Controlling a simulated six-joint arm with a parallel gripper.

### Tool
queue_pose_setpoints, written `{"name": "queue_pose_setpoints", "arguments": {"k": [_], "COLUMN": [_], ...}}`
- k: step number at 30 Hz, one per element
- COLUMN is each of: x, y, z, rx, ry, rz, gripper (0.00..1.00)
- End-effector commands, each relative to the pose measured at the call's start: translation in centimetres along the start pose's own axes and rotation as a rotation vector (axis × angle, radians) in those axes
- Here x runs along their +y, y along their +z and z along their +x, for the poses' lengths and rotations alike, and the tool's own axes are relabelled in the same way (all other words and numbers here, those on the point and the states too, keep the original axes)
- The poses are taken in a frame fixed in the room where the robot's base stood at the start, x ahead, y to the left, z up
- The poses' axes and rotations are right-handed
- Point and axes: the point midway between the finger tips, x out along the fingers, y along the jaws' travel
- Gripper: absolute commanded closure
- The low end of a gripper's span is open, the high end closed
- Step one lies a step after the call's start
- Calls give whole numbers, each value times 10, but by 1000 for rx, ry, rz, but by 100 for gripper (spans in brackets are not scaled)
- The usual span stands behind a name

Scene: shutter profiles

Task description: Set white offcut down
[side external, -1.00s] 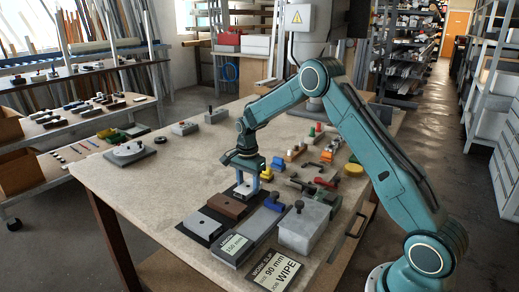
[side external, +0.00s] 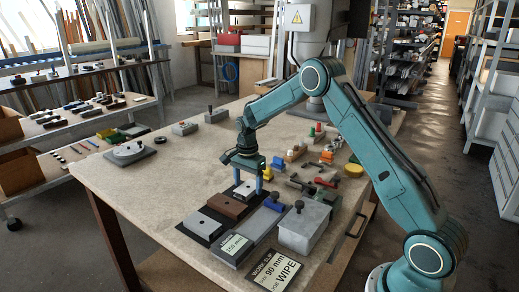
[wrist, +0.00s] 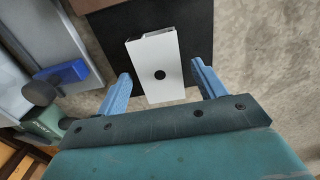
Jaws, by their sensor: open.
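The white offcut (side external: 244,188) lies at the far end of a row of profiles on the black mat (side external: 190,230). In the wrist view the offcut (wrist: 151,55) is a pale bar with a dark round spot on top, and its near end reaches past the mat's edge (wrist: 200,35). My gripper (side external: 251,186) is open above and around it. In the wrist view one blue finger of my gripper (wrist: 160,78) stands on each side of the offcut, with gaps on both sides. Any small gap beneath the offcut cannot be seen.
A brown block (side external: 227,206) and a grey block (side external: 202,225) share the mat. Right of it are a grey fixture (side external: 255,232) with a blue piece (side external: 273,200) and a grey box (side external: 304,228) with a knob. The tabletop on the left (side external: 150,190) is clear.

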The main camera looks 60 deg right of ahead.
Motion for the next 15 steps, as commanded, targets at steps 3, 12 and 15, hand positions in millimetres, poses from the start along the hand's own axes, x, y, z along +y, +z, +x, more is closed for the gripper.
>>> {"name": "queue_pose_setpoints", "arguments": {"k": [3, 12, 15], "x": [0, -1, -1], "y": [0, 0, 0], "z": [-10, -54, -71], "rx": [1, 1, 1], "ry": [-2, -4, -4], "rz": [0, 0, 0], "gripper": [30, 30, 30]}}
